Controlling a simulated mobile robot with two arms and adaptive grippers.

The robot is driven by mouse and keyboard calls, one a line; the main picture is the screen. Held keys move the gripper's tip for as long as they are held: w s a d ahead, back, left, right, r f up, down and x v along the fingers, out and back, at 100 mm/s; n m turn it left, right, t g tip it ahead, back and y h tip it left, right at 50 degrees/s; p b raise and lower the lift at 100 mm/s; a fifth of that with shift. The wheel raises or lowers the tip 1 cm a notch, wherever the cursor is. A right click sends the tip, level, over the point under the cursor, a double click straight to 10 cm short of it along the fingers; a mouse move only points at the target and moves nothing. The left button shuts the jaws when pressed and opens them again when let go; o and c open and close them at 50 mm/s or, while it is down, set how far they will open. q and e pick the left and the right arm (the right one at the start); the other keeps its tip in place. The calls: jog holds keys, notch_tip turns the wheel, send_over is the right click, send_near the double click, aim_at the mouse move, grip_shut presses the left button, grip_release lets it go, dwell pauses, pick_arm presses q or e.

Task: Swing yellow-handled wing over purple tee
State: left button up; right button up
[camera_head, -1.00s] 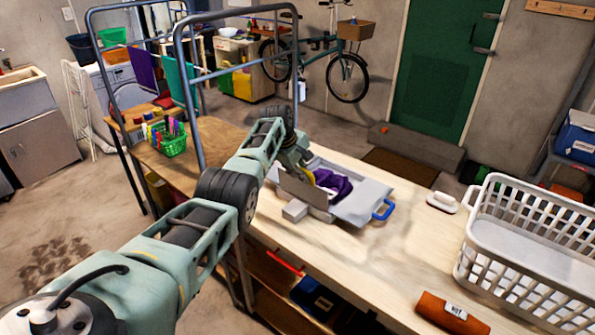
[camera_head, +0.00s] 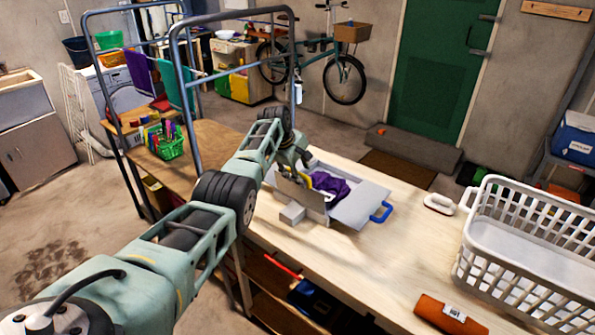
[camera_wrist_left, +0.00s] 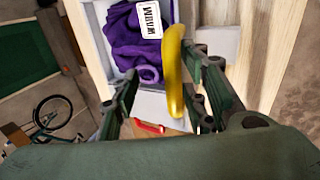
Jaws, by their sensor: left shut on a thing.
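The folding board (camera_head: 352,226) lies on the wooden bench. The purple tee (camera_head: 330,188) is bunched in its middle, with a white label showing on the tee in the wrist view (camera_wrist_left: 135,42). The grey wing (camera_head: 300,196) stands tilted up on the board's left side and hides part of the tee. Its yellow handle (camera_head: 324,182) is a curved bar, large in the wrist view (camera_wrist_left: 174,75). My left gripper (camera_head: 305,172) is shut on the yellow handle, its fingers either side of it. The blue-handled wing (camera_head: 362,204) lies open on the right. My right gripper is not in view.
A white laundry basket (camera_head: 525,245) stands at the bench's right, with an orange-brown rolled item (camera_head: 450,315) in front. A white iron-like object (camera_head: 440,203) lies beyond the board. A green basket of bottles (camera_head: 170,148) stands left.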

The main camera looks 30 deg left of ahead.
pick_arm(q)
jog(key=shift+w+d+f, duration=0.1)
jog(key=shift+w+d, duration=0.05)
jog(key=shift+d, duration=0.2)
